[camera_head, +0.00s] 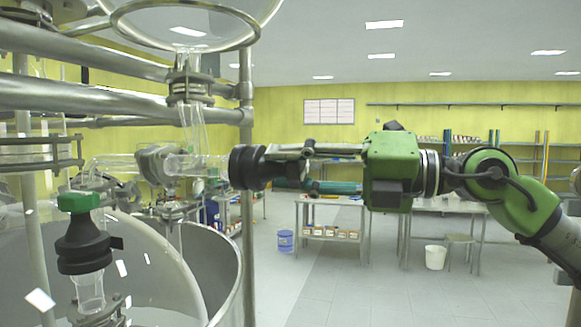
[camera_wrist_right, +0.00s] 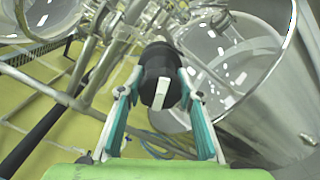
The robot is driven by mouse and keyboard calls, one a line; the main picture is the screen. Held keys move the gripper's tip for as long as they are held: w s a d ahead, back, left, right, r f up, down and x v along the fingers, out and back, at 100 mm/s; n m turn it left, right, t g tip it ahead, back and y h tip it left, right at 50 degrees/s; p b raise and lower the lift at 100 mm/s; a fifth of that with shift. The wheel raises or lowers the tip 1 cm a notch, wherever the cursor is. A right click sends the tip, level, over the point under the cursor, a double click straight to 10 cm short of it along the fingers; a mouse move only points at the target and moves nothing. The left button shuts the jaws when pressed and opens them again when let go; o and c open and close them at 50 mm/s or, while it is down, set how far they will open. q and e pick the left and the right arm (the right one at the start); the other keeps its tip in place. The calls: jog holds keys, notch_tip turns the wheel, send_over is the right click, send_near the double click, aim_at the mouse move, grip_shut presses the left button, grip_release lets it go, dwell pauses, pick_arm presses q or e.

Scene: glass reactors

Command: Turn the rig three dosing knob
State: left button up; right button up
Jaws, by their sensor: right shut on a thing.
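The dosing knob (camera_head: 249,167) is black and round, on the end of a horizontal glass fitting (camera_head: 195,165) of the glass rig. My right gripper (camera_head: 268,166) comes in level from the right and is shut on this knob. In the right wrist view the black knob (camera_wrist_right: 160,75), with a white bar on its face, sits between the fingers of my right gripper (camera_wrist_right: 158,92). The fingers touch its sides, and part of its rim is hidden by them. My left gripper is not in view.
Steel rails (camera_head: 90,95) and a large glass vessel (camera_head: 215,290) stand close at the left. A black valve body (camera_head: 84,247) with a green cap hangs lower left. Tables (camera_head: 330,205) and a white bucket (camera_head: 435,257) stand far behind.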

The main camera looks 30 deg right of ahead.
jog(key=m, duration=0.3)
jog(key=shift+m, duration=0.4)
jog(key=m, duration=0.4)
jog(key=shift+m, duration=0.3)
jog(key=m, duration=0.3)
jog(key=shift+m+b, duration=0.3)
jog(key=m, duration=0.2)
jog(key=shift+m, duration=0.4)
jog(key=m+p, duration=0.2)
jog(key=m, duration=0.2)
jog(key=shift+r+m, duration=0.1)
jog(key=shift+m, duration=0.2)
jog(key=m+p, duration=0.3)
jog(key=m, duration=0.1)
jog(key=shift+m, duration=0.3)
jog(key=shift+m+p, duration=0.4)
jog(key=shift+m, duration=0.3)
